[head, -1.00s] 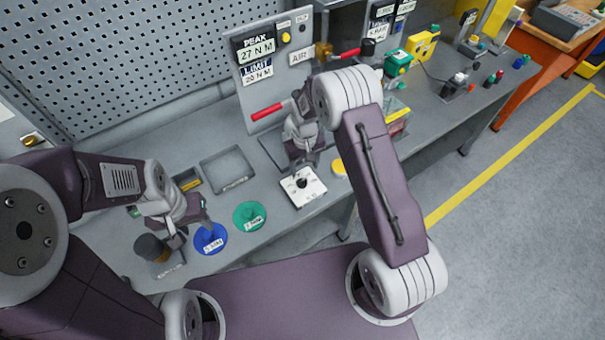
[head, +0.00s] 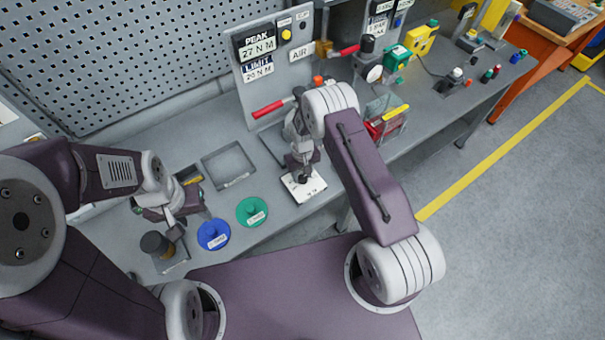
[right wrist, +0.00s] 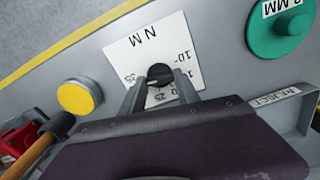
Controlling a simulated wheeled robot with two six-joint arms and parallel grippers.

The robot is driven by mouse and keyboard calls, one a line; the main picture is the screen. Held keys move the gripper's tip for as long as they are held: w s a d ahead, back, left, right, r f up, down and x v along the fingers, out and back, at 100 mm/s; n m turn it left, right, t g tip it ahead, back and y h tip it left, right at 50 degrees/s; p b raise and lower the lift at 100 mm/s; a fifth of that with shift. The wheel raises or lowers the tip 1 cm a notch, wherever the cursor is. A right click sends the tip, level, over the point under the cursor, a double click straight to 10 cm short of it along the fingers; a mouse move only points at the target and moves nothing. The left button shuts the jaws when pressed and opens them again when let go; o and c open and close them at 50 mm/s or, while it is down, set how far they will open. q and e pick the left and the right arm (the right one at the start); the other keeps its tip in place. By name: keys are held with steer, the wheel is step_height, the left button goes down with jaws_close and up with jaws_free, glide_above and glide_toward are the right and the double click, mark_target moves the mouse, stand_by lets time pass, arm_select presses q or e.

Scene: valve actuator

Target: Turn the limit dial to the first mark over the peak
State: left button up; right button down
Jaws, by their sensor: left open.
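The limit dial is a black knob (right wrist: 159,72) on a white plate (right wrist: 150,45) marked N M with numbers around it; some numbers are hidden. In the head view the plate (head: 312,193) lies at the bench's front edge. My right gripper (right wrist: 161,84) is over the dial, its two fingers apart on either side of the knob, with a gap visible. The panel's PEAK sign (head: 257,48) reads 27 N M and its LIMIT sign (head: 258,68) reads 20 N M. My left gripper (head: 178,224) is open and empty above the bench at left.
A blue disc (head: 214,235) and a green disc (head: 252,211) lie left of the dial. A dark knobbed part (head: 155,243) and an empty grey tray (head: 229,166) are nearby. A yellow disc (right wrist: 75,97) and a red box (head: 386,126) lie right of the dial.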

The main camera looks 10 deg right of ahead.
steer(key=shift+f+n+b, duration=0.15)
steer(key=shift+n+b, duration=1.25)
steer(key=shift+n, duration=0.3)
steer(key=shift+n+b, duration=1.1)
steer(key=shift+n, duration=1.1)
steer(key=shift+r, duration=0.2)
steer(key=c, duration=0.9)
jaws_free()
steer(key=shift+s+d, duration=0.1)
